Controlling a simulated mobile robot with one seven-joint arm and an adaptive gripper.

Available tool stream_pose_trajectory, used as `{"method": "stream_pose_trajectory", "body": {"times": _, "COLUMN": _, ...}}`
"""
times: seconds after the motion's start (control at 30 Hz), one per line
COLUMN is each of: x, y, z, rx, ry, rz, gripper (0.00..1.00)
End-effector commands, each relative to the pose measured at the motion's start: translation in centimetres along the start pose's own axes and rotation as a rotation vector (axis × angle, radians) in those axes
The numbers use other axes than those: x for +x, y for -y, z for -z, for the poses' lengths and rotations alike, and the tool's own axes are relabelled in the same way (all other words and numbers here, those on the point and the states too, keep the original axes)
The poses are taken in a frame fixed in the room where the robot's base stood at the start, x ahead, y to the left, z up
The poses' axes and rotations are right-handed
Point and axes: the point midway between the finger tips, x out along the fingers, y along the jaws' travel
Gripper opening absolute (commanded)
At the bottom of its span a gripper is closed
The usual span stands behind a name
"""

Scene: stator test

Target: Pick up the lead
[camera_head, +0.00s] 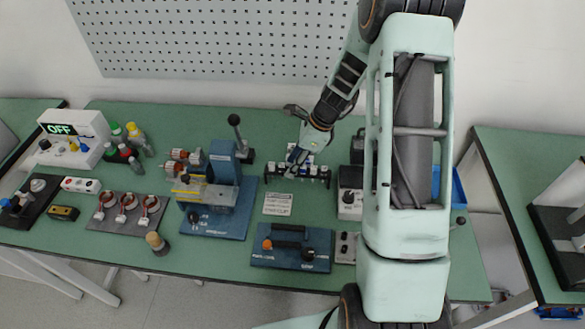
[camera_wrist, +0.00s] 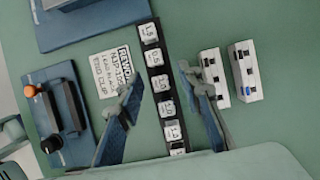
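I cannot make out a separate lead for certain in either view. A black rack (camera_head: 318,182) with a row of white labelled blocks stands near the table's middle; it also runs down the centre of the wrist view (camera_wrist: 150,58). My gripper (camera_head: 297,152) is over the rack's far side in the head view. In the wrist view my gripper (camera_wrist: 168,102) has its two blue-grey fingers spread apart on either side of the rack, with nothing held. Beyond the right finger are two white blocks with black sockets (camera_wrist: 214,77) (camera_wrist: 244,58); one has a small blue part.
A printed card (camera_head: 278,204) lies in front of the rack. A blue base with a black handle (camera_head: 290,262) is nearer. A blue fixture (camera_head: 215,222) stands left, a white knob box (camera_head: 350,208) right. Bottles (camera_head: 137,138) and an "OFF" unit (camera_head: 90,122) are far left.

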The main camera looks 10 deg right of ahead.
Motion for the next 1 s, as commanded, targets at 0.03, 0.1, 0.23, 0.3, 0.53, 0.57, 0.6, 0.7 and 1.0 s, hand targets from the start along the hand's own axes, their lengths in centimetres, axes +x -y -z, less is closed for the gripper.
{"method": "stream_pose_trajectory", "body": {"times": 0.03, "x": 0.0, "y": 0.0, "z": 0.0, "rx": 0.0, "ry": 0.0, "rz": 0.001, "gripper": 0.33}}
{"method": "stream_pose_trajectory", "body": {"times": 0.1, "x": 0.0, "y": 0.0, "z": 0.0, "rx": 0.0, "ry": 0.0, "rz": 0.001, "gripper": 0.33}}
{"method": "stream_pose_trajectory", "body": {"times": 0.23, "x": 0.0, "y": 0.0, "z": 0.0, "rx": 0.0, "ry": 0.0, "rz": 0.0, "gripper": 0.27}}
{"method": "stream_pose_trajectory", "body": {"times": 0.3, "x": 0.0, "y": 0.0, "z": 0.0, "rx": 0.0, "ry": 0.0, "rz": 0.0, "gripper": 0.19}}
{"method": "stream_pose_trajectory", "body": {"times": 0.53, "x": 0.0, "y": 0.0, "z": 0.0, "rx": 0.0, "ry": 0.0, "rz": 0.0, "gripper": 0.0}}
{"method": "stream_pose_trajectory", "body": {"times": 0.57, "x": 0.0, "y": 0.0, "z": 0.0, "rx": 0.0, "ry": 0.0, "rz": 0.0, "gripper": 0.0}}
{"method": "stream_pose_trajectory", "body": {"times": 0.6, "x": 0.0, "y": 0.0, "z": 0.0, "rx": 0.0, "ry": 0.0, "rz": 0.0, "gripper": 0.0}}
{"method": "stream_pose_trajectory", "body": {"times": 0.7, "x": 0.0, "y": 0.0, "z": 0.0, "rx": 0.0, "ry": 0.0, "rz": 0.0, "gripper": 0.0}}
{"method": "stream_pose_trajectory", "body": {"times": 1.0, "x": -2.9, "y": 0.1, "z": -1.3, "rx": -0.005, "ry": 0.0, "rz": 0.004, "gripper": 0.0}}
